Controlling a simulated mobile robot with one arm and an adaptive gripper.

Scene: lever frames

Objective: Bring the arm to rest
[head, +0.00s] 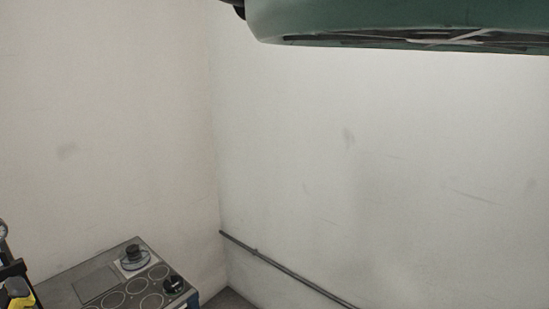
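My gripper does not show clearly in the head view, the only view given. No part that I can be sure is my arm is visible, so its pose is hidden from me.
A dark panel (98,285) with ring outlines and two black knob-like pieces (134,252) stands at the lower left. A black and yellow object (17,290) is cut off beside it. A large green body (400,22) hangs across the top right. A pipe (285,269) runs along the pale wall (380,170).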

